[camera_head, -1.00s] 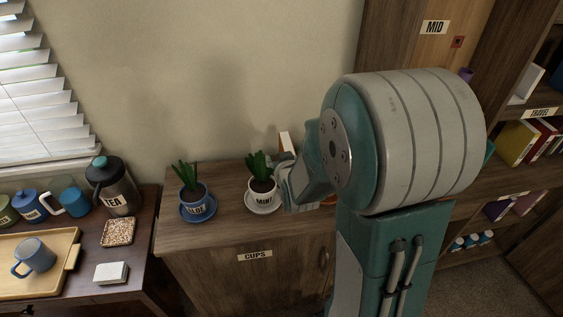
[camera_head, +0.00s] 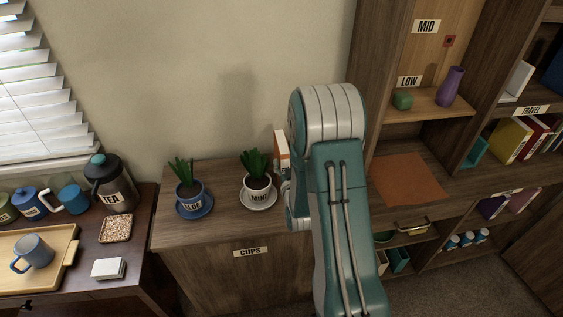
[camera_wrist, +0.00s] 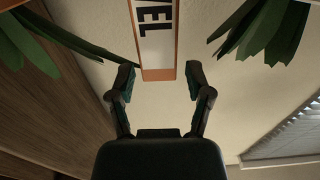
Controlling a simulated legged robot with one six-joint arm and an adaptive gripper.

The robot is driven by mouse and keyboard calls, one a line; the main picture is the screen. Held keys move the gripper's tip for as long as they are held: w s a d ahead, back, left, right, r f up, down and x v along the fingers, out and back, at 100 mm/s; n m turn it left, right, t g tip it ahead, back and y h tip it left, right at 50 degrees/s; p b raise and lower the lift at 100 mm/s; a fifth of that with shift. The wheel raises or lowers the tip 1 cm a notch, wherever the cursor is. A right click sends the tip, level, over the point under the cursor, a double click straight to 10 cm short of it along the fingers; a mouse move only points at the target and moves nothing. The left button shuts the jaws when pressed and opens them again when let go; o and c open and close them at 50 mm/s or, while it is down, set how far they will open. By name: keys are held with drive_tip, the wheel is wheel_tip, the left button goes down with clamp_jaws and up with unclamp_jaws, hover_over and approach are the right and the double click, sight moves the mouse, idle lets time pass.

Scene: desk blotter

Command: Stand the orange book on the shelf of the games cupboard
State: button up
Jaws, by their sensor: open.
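The orange book (camera_head: 282,155) stands upright on the cupboard labelled CUPS (camera_head: 238,272), right of the MINT plant, partly hidden by my arm. In the wrist view the orange book (camera_wrist: 160,40) shows its orange edges and a white label ending in "VEL". My gripper (camera_wrist: 160,78) is open, with one finger on each side of the book's near end. A gap shows between each finger and the book. In the head view my arm hides most of the gripper. No label in view reads games, so I cannot tell which shelf is the games cupboard's.
The MINT plant (camera_head: 257,180) and ALOE plant (camera_head: 188,190) stand close left of the book. At right, the LOW shelf holds a purple vase (camera_head: 450,86) and a green pot (camera_head: 402,100). A shelf labelled TRAVEL (camera_head: 532,111) holds several books. A brown blotter (camera_head: 408,178) lies bare.

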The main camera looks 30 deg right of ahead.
sight(283, 152)
drive_tip(key=x, duration=0.5)
drive_tip(key=shift+w+d+f, duration=0.15)
drive_tip(key=shift+w+f, duration=0.1)
drive_tip(key=shift+w, duration=0.05)
clamp_jaws()
